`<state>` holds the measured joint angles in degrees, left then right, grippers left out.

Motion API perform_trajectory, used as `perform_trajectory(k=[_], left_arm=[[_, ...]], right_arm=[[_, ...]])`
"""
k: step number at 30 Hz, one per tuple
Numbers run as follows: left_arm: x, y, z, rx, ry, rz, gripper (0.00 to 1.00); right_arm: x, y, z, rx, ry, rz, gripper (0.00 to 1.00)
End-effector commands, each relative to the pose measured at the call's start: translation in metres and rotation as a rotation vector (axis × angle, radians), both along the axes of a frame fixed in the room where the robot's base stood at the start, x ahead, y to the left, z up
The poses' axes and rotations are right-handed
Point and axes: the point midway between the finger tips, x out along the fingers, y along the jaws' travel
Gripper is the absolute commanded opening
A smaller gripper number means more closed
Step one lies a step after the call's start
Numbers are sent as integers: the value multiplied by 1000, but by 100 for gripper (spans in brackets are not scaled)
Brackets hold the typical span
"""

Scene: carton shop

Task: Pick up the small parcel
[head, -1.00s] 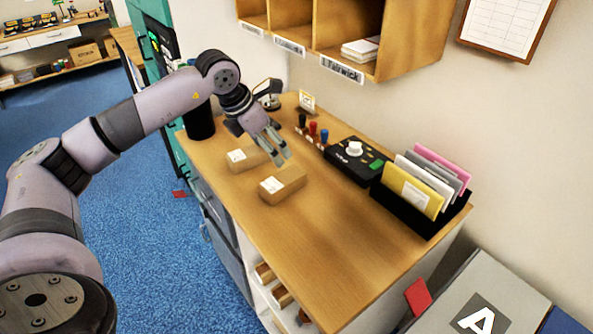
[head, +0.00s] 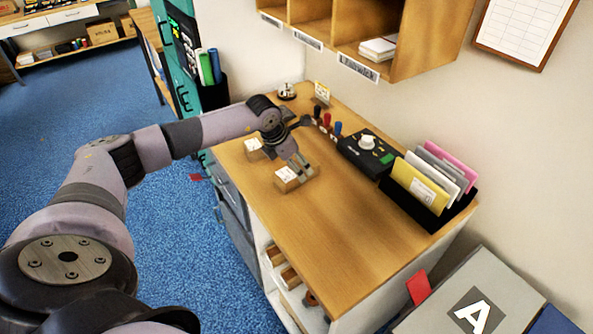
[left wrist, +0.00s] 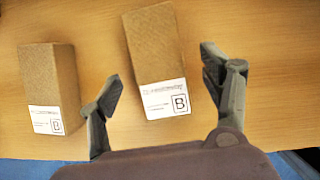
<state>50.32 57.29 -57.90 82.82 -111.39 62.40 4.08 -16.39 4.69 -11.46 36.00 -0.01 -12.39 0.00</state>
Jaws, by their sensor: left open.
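Two brown cardboard parcels with white labels lie on the wooden counter (head: 345,240). The nearer parcel (head: 287,176) is under the fingers of my left gripper (head: 301,168). The farther parcel (head: 254,149) lies to its upper left, partly behind my arm. In the left wrist view, the nearer parcel (left wrist: 153,50), with a "B" on its label, shows between the spread fingers of my left gripper (left wrist: 163,82). The farther parcel (left wrist: 50,85) lies apart at left, outside the fingers. The two look similar in size. My left gripper is open and empty. My right gripper is out of view.
Behind the parcels stand coloured stampers (head: 326,122), a black device with a white knob (head: 366,145) and a rack of coloured envelopes (head: 425,180). Wooden pigeonholes (head: 420,40) hang above the back edge. The counter's front right part is bare.

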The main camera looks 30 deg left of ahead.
Motion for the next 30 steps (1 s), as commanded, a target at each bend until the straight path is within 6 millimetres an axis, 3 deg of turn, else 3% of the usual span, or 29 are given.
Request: perform_trajectory(k=[3, 7, 16, 30], left_arm=[[5, -1, -13, -1, 5, 0, 72], [11, -2, -28, -2, 3, 0, 72], [13, -2, -34, 0, 2, 0, 72], [13, -2, -34, -1, 1, 0, 41]], right_arm=[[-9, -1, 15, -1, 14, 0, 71], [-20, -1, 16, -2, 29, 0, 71], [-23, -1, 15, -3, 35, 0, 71], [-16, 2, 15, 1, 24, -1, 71]])
